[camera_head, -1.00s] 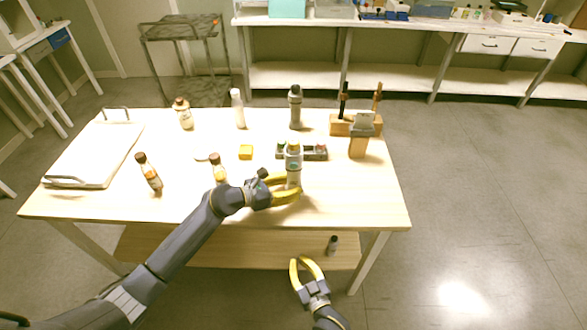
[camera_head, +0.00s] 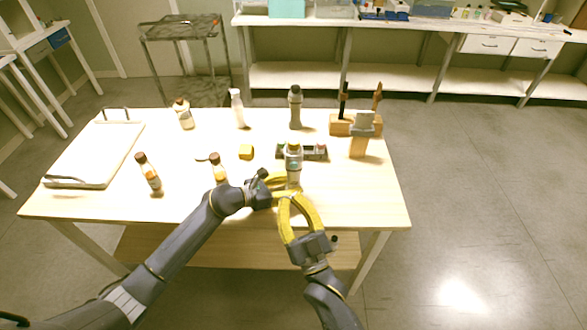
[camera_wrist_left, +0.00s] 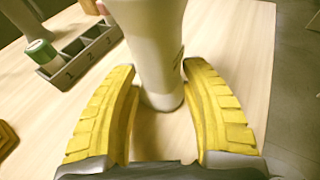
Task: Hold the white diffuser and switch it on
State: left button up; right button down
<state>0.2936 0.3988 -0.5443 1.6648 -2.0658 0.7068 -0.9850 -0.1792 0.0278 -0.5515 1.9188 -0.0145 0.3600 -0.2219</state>
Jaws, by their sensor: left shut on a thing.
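My right gripper (camera_head: 290,197) is open and empty at the table's front edge, just in front of the left gripper and below the diffuser. Any switch on the diffuser is too small to make out.
A grey numbered rack (camera_head: 318,152) lies just behind the diffuser; its compartments also show in the left wrist view (camera_wrist_left: 85,55). A grey bottle (camera_head: 295,108) stands behind. The table's right front is clear.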

aim_at(294, 165)
pick_arm(q)
jog(key=shift+f, duration=0.15)
jog(key=shift+s, duration=0.1)
pick_arm(e)
jog(key=w, duration=0.8)
jog(key=shift+w+a+r, duration=0.2)
jog(key=shift+w+r, duration=0.15)
jog(key=shift+r, duration=0.05)
jog(key=c, duration=2.1)
grip_release()
grip_shut()
jog(key=shift+w, duration=0.2)
